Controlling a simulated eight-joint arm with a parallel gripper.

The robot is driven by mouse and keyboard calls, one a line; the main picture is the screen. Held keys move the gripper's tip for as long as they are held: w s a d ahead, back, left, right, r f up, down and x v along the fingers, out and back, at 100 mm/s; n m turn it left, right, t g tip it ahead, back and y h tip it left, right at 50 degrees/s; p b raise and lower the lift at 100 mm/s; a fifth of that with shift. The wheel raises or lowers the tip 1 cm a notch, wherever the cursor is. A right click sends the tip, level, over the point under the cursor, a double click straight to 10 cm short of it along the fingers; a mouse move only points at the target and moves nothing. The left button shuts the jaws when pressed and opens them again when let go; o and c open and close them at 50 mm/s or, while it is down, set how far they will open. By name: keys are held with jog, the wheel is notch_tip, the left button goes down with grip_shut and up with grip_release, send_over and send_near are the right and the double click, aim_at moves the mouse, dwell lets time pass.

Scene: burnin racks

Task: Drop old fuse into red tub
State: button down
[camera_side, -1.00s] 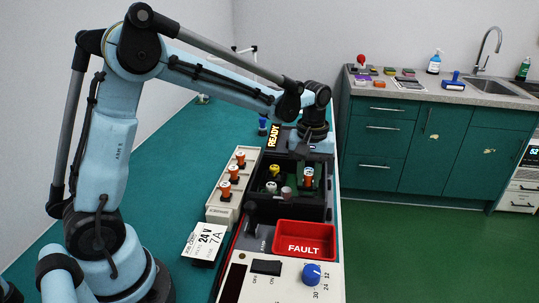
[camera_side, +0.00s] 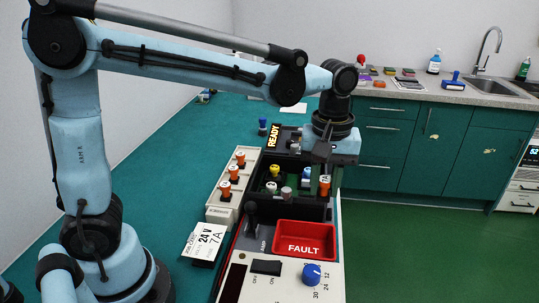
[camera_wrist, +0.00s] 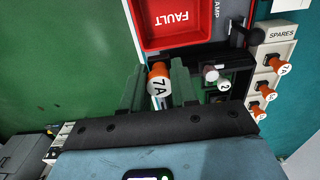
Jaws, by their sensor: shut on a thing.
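An orange fuse marked 7A (camera_side: 324,187) is at the right side of the dark fuse rack (camera_side: 329,211). My gripper (camera_side: 323,170) points down and is shut on it. In the wrist view the orange cap (camera_wrist: 158,80) sits between my two green fingers (camera_wrist: 158,90). I cannot tell how far the fuse's lower end is from the rack. The red tub marked FAULT (camera_side: 305,234) is nearer the side camera than the fuse. It also shows at the top of the wrist view (camera_wrist: 180,38); its visible floor is bare.
Other fuses stand in the rack, among them a yellow one (camera_side: 274,170) and a blue-and-white one (camera_side: 307,175). A pale spares holder (camera_side: 220,212) with orange fuses is on the left. A black lever (camera_side: 251,208) stands left of the tub. A control panel with a blue knob (camera_side: 311,273) is in front.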

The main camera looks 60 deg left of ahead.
aim_at(312, 233)
jog(key=shift+s+d+f, duration=0.35)
jog(key=shift+s+f, duration=0.35)
jog(key=shift+f, duration=0.85)
jog(key=shift+s+d+f, duration=0.4)
jog(key=shift+s+f, duration=0.25)
jog(key=shift+f, duration=0.9)
jog(key=shift+s+d+f, duration=0.35)
jog(key=shift+s+f, duration=0.35)
jog(key=shift+f, duration=0.85)
jog(key=c, duration=0.8)
grip_release()
notch_tip(312, 233, up, 12)
jog(key=shift+r, duration=0.1)
